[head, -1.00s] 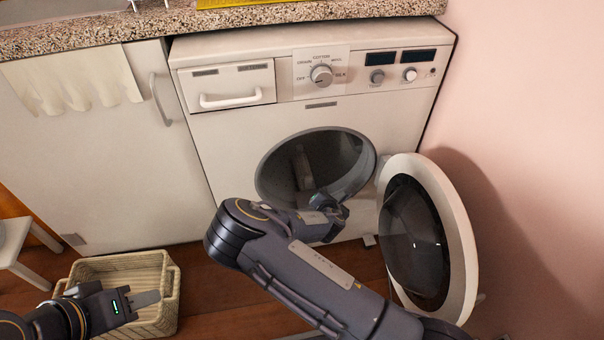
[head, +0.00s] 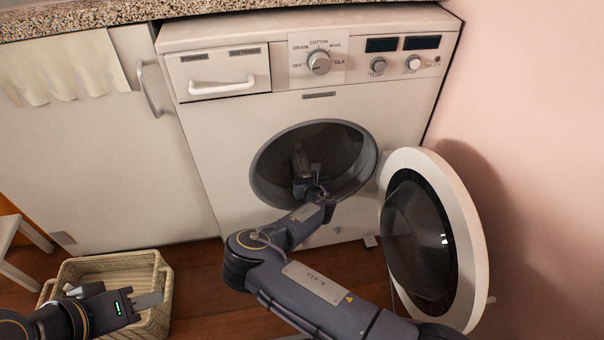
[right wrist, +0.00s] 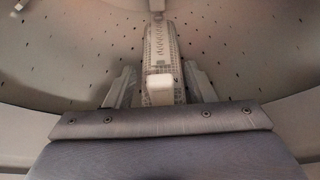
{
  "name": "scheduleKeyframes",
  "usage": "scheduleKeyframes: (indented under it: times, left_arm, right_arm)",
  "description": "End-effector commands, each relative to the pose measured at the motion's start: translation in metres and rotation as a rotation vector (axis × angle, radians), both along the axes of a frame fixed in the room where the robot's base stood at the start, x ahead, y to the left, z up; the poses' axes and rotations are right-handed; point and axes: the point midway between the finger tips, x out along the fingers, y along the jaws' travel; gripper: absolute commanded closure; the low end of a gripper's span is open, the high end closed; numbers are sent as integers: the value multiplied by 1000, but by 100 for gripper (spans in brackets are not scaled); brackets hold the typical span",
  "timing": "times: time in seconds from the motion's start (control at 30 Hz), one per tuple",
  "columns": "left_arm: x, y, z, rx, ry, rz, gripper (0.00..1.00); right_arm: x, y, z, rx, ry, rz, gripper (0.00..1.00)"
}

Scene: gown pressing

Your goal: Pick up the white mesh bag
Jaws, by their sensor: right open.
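A pale, narrow piece with a mesh-like patterned surface and a white block at its near end (right wrist: 162,88) lies inside the drum in the right wrist view. It looks like the white mesh bag, but I cannot tell it surely from a drum rib. My right gripper (right wrist: 160,90) is open, with one finger on each side of it; contact cannot be seen. In the head view my right gripper (head: 302,165) is inside the washer opening, dark and partly hidden by shadow.
The washing machine (head: 210,140) has its round door (head: 472,240) swung open to the right, near the pink wall. The wicker basket (head: 110,265) stands on the wooden floor. A white stool (head: 30,235) is at the left edge.

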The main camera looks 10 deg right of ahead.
Motion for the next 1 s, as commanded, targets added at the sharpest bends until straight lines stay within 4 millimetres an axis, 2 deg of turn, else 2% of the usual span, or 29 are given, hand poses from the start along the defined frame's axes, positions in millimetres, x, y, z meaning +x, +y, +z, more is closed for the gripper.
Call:
scheduleKeyframes:
  times: [0.27,0.6,0.67,1.0]
  left_arm:
    - [0,0,-1,0,0,0,64]
    - [0,0,-1,0,0,0,64]
    - [0,0,-1,0,0,0,64]
    - [0,0,-1,0,0,0,64]
  right_arm:
    - [4,0,0,1,-1,-1,51]
    - [4,0,0,1,0,-1,94]
    - [4,0,-1,1,0,-1,100]
    - [4,0,0,1,-2,0,100]
